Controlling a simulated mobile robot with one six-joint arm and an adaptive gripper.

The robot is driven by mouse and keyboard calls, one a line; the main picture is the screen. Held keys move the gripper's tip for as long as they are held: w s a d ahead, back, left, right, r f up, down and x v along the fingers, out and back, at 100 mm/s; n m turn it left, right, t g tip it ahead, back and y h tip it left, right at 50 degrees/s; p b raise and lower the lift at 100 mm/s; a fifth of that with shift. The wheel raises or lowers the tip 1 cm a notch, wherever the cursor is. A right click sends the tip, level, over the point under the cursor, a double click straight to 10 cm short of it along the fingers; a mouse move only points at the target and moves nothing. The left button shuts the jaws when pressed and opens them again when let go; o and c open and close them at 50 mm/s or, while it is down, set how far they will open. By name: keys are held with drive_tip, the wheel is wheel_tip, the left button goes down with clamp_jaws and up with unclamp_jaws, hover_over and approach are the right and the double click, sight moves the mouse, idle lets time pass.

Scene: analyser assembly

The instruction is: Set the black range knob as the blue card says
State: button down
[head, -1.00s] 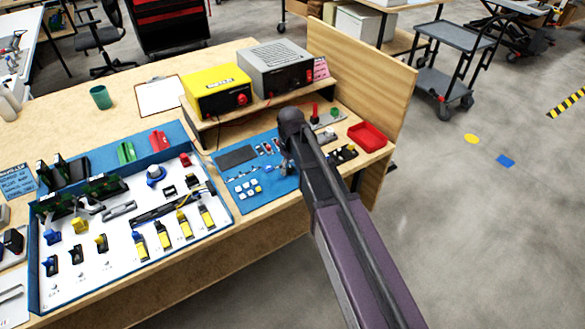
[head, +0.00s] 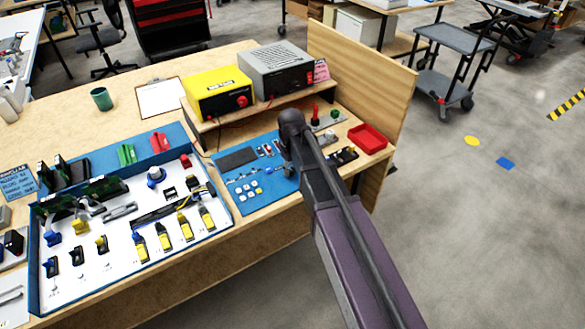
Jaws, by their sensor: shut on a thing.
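My arm reaches in from the lower right of the head view and ends over the right edge of the blue mat (head: 236,196). My gripper (head: 287,166) is low there, small and mostly hidden by the arm. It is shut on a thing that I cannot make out. I cannot pick out the black range knob for certain. Several dark knobs, such as the black one at the left (head: 77,257), stand on the white panel (head: 110,275). A blue card (head: 17,181) with print too small to read stands at the far left.
A yellow unit (head: 219,91) and a grey unit (head: 276,70) stand on a wooden shelf behind the mat. A red tray (head: 367,138) lies to the right, by the upright wooden board (head: 362,90). A green cup (head: 102,98) and a clipboard (head: 160,97) stand farther back.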

drive_tip(key=shift+w+m, duration=0.15)
drive_tip(key=shift+m, duration=0.45)
drive_tip(key=m+y, duration=0.1)
drive_tip(key=m, duration=0.3)
drive_tip(key=shift+d, duration=0.15)
drive_tip(key=m+y, duration=0.1)
drive_tip(key=m, duration=0.5)
drive_tip(key=shift+m, duration=0.3)
idle(0.4)
drive_tip(key=shift+c, duration=1.9)
unclamp_jaws()
